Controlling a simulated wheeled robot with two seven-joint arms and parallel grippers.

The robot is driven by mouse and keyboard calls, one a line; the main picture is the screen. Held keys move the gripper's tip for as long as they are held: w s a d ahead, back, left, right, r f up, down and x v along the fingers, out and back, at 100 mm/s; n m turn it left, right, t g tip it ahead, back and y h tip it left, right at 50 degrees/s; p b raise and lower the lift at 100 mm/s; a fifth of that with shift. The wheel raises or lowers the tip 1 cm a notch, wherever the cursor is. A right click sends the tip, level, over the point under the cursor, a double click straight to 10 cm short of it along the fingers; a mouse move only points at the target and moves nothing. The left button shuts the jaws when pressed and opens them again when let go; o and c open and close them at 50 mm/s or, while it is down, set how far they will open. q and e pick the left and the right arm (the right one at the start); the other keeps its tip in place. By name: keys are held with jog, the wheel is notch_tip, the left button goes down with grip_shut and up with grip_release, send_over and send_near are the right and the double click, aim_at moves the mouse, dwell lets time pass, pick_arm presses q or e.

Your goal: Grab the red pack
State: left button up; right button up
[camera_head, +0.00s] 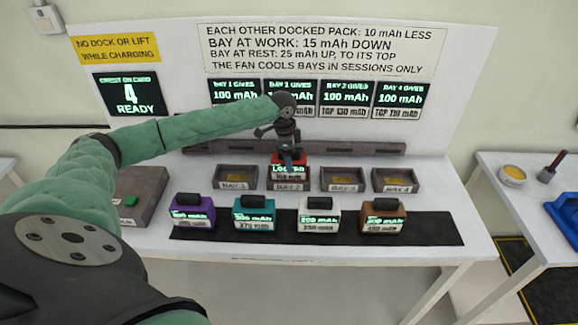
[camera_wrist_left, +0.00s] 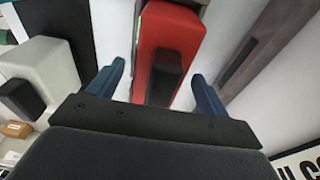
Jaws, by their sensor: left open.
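The red pack (camera_head: 291,159) sits in bay 2 (camera_head: 289,186), in the row of bays on the white table. In the left wrist view the red pack (camera_wrist_left: 172,38) has a dark handle (camera_wrist_left: 165,78) on its top. My left gripper (camera_head: 287,160) is above the pack, pointing down. In the left wrist view its two blue fingers (camera_wrist_left: 158,88) are apart, one on each side of the handle. My right gripper does not show.
Purple (camera_head: 192,214), teal (camera_head: 254,214), white (camera_head: 319,217) and brown (camera_head: 382,216) packs stand on a black mat (camera_head: 440,228) before the bays. Bays 1 (camera_head: 236,178), 3 (camera_head: 339,179) and 4 (camera_head: 394,180) hold no pack. A ledge (camera_head: 370,149) runs behind. The sign reads "4 READY".

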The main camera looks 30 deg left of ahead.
pick_arm(q)
jog(key=shift+s+r, duration=0.1)
jog(key=shift+c, duration=1.1)
grip_shut()
